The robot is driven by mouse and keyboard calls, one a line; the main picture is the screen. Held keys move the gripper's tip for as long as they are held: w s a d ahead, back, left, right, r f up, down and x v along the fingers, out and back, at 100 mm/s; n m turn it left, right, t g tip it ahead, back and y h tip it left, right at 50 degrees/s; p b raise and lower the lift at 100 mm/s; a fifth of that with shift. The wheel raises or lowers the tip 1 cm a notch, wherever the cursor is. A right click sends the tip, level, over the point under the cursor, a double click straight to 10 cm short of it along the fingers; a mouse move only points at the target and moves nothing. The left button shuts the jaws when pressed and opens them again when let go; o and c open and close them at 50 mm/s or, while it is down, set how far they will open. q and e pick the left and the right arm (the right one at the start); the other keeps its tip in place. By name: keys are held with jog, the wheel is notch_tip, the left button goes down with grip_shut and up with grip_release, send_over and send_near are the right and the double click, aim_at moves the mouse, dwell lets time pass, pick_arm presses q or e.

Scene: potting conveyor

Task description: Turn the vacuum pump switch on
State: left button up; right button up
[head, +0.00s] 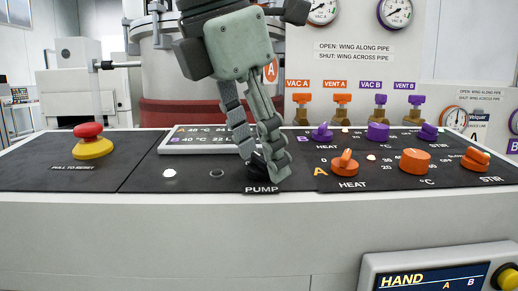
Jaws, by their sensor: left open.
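The pump switch (256,168) is a small dark knob on the black panel, just above the white PUMP label. It is mostly hidden behind my left gripper's fingers, and its setting cannot be made out. My left gripper (268,170) reaches down from above with its fingers pointing at the panel. The fingers are open, with their tips at the switch. I cannot tell whether they touch it. My right gripper is not in view.
A red and yellow emergency stop (92,142) stands at the left. A temperature display (205,139) lies behind the switch. Orange knobs (345,165) and purple knobs (378,131) are close on the right. Valves (341,108) line the back. A HAND box (435,270) is at front right.

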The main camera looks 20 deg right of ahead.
pick_arm(q)
jog(key=c, duration=1.2)
jog(key=shift+o, duration=0.2)
